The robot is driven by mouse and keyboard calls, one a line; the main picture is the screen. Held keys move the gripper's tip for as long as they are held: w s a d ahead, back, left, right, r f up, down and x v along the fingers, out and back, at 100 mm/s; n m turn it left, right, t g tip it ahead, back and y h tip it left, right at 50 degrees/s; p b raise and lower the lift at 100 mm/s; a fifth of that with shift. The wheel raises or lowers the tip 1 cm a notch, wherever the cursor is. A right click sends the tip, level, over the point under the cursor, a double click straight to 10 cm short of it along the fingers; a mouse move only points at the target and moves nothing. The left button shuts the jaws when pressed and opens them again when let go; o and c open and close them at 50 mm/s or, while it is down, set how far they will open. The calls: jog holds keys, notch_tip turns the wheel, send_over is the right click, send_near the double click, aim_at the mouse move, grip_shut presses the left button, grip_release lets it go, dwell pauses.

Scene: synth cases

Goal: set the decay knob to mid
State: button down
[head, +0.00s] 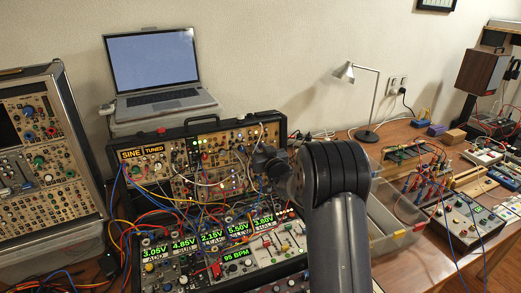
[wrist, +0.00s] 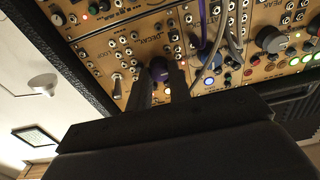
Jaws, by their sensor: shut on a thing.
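The decay knob (wrist: 157,68) is a dark blue-purple knob on a copper-coloured module panel in the wrist view, beside the DECAY lettering (wrist: 148,38). My gripper (wrist: 161,70) has one finger on each side of this knob and is shut on it. The knob's pointer cannot be made out, so its setting cannot be told. In the head view my gripper (head: 270,162) is at the upper panel of the open synth case (head: 225,133), and my arm hides the knob there.
A purple cable (wrist: 203,25) and grey cables run close to the right of my fingers. A toggle (wrist: 117,88) is at their left. Many patch cables (head: 170,215) hang across the case. A laptop (head: 155,75) stands behind, and a clear bin (head: 395,215) is at the right.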

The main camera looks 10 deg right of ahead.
jog(key=shift+m, duration=0.3)
jog(key=m+b, duration=0.2)
jog(key=m, duration=0.1)
jog(key=shift+m+h, duration=0.3)
jog(key=shift+m, duration=0.1)
jog(key=m, duration=0.5)
jog(key=shift+h, duration=0.3)
jog(key=m, duration=0.4)
jog(key=shift+r+m, duration=0.1)
jog(key=shift+m, duration=0.2)
jog(key=shift+m+g+h+p, duration=0.4)
jog(key=shift+m+p, duration=0.35)
jog(key=shift+m, duration=1.65)
jog(key=c, duration=1.3)
grip_release()
